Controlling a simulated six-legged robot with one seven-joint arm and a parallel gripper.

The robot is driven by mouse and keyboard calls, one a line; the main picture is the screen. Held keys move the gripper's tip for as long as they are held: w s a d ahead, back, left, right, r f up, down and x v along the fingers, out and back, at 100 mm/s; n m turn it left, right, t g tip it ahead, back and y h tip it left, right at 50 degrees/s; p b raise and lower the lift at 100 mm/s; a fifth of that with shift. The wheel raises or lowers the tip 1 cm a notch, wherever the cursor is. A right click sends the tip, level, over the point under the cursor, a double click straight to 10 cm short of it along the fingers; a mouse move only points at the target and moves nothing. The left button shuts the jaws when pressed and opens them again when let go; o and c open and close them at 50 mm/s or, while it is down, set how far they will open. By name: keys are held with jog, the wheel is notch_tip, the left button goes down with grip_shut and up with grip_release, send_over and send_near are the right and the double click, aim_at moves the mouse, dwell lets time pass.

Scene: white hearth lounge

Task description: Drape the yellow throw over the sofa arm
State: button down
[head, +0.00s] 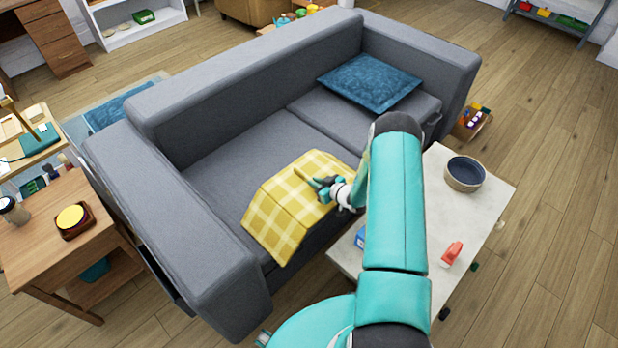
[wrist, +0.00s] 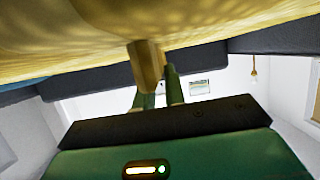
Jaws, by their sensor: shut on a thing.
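The yellow throw (head: 288,208), with a pale check pattern, is spread at the front of the grey sofa seat (head: 225,165), its near end bent down past the seat's front edge. I cannot tell how much of it rests on the seat. My gripper (head: 324,186) is at the throw's right side, shut on it. In the wrist view the throw (wrist: 120,35) fills the top, and a fold of it sits at my fingertips (wrist: 158,85). The near-left sofa arm (head: 185,235) is bare, left of the throw. The far-right sofa arm (head: 425,62) is also bare.
A blue cushion (head: 370,82) lies on the seat's right. A pale low table (head: 465,215) with a dark bowl (head: 465,174) and a red item (head: 452,254) stands beside my arm. A wooden side table (head: 45,245) adjoins the left sofa arm. Floor at right is open.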

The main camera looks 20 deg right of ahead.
jog(key=shift+v, duration=0.9)
notch_tip(320, 180, up, 12)
jog(key=shift+a, duration=0.2)
dwell(0.8)
jog(key=shift+r, duration=0.2)
dwell(0.6)
notch_tip(320, 180, up, 26)
dwell(2.1)
jog(key=shift+a+f, duration=0.15)
jog(key=shift+f, duration=0.05)
dwell(0.9)
